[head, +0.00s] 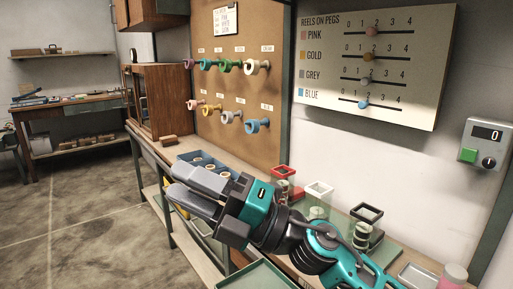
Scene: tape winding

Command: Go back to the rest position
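My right gripper (173,178) reaches in from the lower right, over the front edge of the workbench (153,148). Its two grey fingers point left and stand a little apart, with nothing seen between them. The gripper and its teal and black arm cover part of the bench and part of a blue tray (187,158) holding light rings. My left gripper is not in view.
Coloured tape reels hang in two rows on a brown pegboard (264,90). A "Reels on pegs" board (427,72) and a counter box (485,143) reading 0 are on the wall. Red (283,172), white (319,188) and black (367,212) square-topped holders line the bench. Open floor (90,225) lies left.

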